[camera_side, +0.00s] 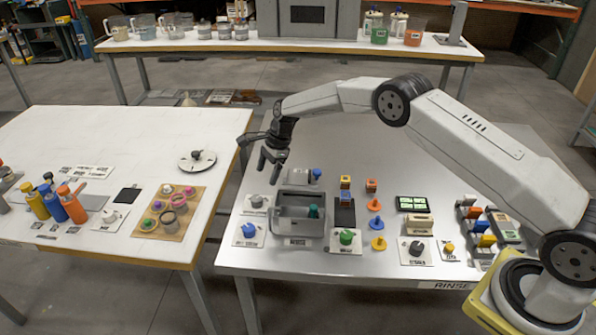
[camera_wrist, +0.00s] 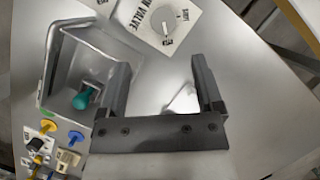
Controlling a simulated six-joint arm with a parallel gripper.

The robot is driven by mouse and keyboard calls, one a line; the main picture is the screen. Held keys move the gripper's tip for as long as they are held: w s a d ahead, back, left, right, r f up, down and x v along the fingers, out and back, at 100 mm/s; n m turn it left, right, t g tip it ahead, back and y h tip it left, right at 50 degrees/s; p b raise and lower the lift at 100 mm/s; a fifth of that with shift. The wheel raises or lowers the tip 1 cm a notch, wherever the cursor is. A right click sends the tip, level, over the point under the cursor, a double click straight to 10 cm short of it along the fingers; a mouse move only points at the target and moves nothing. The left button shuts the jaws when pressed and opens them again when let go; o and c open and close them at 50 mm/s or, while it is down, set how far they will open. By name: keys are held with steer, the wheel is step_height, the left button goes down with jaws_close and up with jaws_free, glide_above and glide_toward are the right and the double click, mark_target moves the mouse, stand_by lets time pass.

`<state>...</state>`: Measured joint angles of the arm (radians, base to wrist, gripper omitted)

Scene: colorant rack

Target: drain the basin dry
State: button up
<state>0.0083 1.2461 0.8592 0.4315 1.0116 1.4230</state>
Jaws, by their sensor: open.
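The grey basin (camera_side: 300,228) stands at the left part of the metal table. A green peg-like piece (camera_side: 313,211) stands inside it; it also shows in the wrist view (camera_wrist: 86,97). Whether liquid lies in the basin I cannot tell. A white plate lettered as a valve, with a round grey knob (camera_wrist: 163,22), lies at the top of the wrist view, beside the basin. A similar grey-knobbed plate (camera_side: 257,203) sits left of the basin in the side view. My gripper (camera_side: 269,174) is open and empty, above the table near the basin's back left.
A blue-knobbed plate (camera_side: 250,233) lies at the basin's front left and a green-knobbed one (camera_side: 346,238) at its right. Coloured blocks, discs and a rack (camera_side: 488,228) stand further right. A gap separates this table from the white table (camera_side: 120,140). Behind the basin is mostly bare metal.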

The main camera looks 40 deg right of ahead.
mark_target(257, 198)
steer(key=shift+w+a+f+m, duration=0.25)
steer(key=shift+w+f+m, duration=0.15)
steer(key=shift+f, duration=0.15)
steer(key=shift+f, duration=0.1)
steer(key=shift+x, duration=3.8)
steer(key=shift+s+a, duration=0.1)
jaws_close()
steer(key=shift+n, duration=0.3)
steer(key=shift+n+g, duration=0.3)
steer(key=shift+n, duration=0.1)
